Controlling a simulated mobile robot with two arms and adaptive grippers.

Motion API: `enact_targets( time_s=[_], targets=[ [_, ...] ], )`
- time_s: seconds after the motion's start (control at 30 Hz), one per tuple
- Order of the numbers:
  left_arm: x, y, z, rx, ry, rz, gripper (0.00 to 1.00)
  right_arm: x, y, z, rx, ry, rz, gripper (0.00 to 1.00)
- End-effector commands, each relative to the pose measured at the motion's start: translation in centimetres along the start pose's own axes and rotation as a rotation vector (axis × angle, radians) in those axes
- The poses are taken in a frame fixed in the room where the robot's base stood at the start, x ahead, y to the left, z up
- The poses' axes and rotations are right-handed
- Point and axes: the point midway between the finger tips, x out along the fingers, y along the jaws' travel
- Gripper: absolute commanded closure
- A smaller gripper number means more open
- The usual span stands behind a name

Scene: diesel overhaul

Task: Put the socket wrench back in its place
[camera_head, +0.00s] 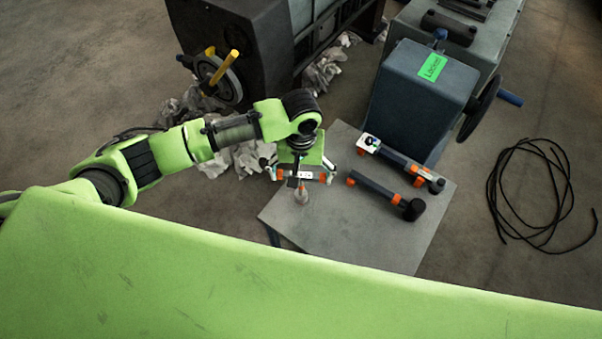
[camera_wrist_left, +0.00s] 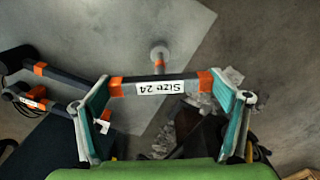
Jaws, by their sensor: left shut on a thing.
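The socket wrench (camera_wrist_left: 160,87) is dark with orange bands and a white "Size 24" label. In the left wrist view it lies crosswise between the two teal finger pads of my left gripper, which is shut on it. In the head view the left gripper (camera_head: 301,176) holds the wrench over the left part of the grey table (camera_head: 330,225). A pale round end (camera_head: 301,195) sticks out below the grip; it also shows in the wrist view (camera_wrist_left: 159,55). I cannot tell how high the wrench is above the table top. My right gripper is not in view.
Two similar orange-banded tools, one with a pale head (camera_head: 405,167) and one with a dark head (camera_head: 382,193), lie on the table's right side. A blue-grey machine (camera_head: 410,90) stands behind. Crumpled rags (camera_head: 245,158) lie on the floor, a black cable (camera_head: 520,190) at right. The table's front is bare.

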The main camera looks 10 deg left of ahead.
Motion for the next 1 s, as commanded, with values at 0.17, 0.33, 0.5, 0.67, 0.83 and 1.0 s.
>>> enact_targets(
  time_s=[0.17, 0.33, 0.5, 0.67, 0.83, 1.0],
  targets=[
    [0.7, 0.1, 0.0, 0.0, -0.001, 0.002, 0.62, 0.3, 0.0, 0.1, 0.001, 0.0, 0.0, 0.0],
    [1.4, 0.1, 0.0, 0.0, 0.0, 0.002, 0.62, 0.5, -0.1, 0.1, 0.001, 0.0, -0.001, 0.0],
    [2.0, 0.0, 0.0, -0.001, 0.001, 0.0, 0.62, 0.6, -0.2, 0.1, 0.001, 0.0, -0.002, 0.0],
    [2.1, 0.0, 0.0, 0.0, 0.001, 0.001, 0.0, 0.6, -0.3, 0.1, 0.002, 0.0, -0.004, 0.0],
    [2.2, 0.0, 0.0, 0.0, -0.001, -0.001, 0.0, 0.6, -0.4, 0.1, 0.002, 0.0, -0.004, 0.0],
    [2.1, 0.0, 0.0, 0.0, -0.001, -0.001, 0.0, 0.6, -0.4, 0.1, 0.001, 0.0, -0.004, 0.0]
  ],
)
